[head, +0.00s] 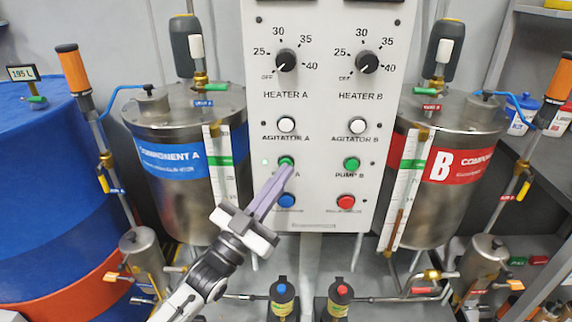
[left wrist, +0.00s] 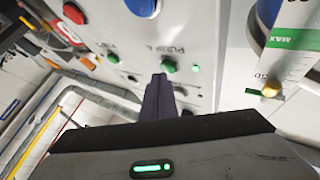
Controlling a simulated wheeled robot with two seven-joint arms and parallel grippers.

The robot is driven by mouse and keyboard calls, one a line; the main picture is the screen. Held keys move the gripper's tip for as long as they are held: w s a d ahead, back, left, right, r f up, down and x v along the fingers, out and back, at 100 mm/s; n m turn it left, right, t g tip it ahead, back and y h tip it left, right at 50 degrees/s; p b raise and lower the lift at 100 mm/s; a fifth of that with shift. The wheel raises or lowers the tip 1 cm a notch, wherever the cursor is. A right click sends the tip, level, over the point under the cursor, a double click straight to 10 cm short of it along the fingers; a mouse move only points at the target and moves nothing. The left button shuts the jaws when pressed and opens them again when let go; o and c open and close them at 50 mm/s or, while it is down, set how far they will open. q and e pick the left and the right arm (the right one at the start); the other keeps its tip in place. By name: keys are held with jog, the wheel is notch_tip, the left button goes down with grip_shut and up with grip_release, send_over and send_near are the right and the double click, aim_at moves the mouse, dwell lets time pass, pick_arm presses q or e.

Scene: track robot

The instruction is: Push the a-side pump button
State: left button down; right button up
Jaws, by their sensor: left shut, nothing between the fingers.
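The green pump A button (head: 286,161) sits on the white control panel (head: 325,20), in the left column under the white agitator A button. A small green lamp (head: 265,162) beside it is lit. My left gripper (head: 287,170) is shut and empty, its fingertips at the lower edge of this button and covering part of the PUMP A label. In the left wrist view the green button (left wrist: 168,66) shows just beyond the fingertips (left wrist: 160,80), with the lit lamp (left wrist: 195,68) beside it. I cannot tell whether the fingertips touch the button. My right gripper is not in view.
A blue button (head: 287,201) lies just below the fingers. The green pump B button (head: 351,164) and a red button (head: 346,202) are to the right. Metal tanks A (head: 165,110) and B (head: 455,120) flank the panel. A blue drum (head: 40,180) stands left.

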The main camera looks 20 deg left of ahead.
pick_arm(q)
jog(key=shift+w, duration=0.1)
jog(key=shift+w+a, duration=0.15)
jog(key=shift+w, duration=0.2)
dwell(0.5)
jog(key=shift+s, duration=0.4)
jog(key=s+d+p, duration=0.2)
jog(key=s+p, duration=0.1)
jog(key=s, duration=0.2)
jog(key=shift+s, duration=0.4)
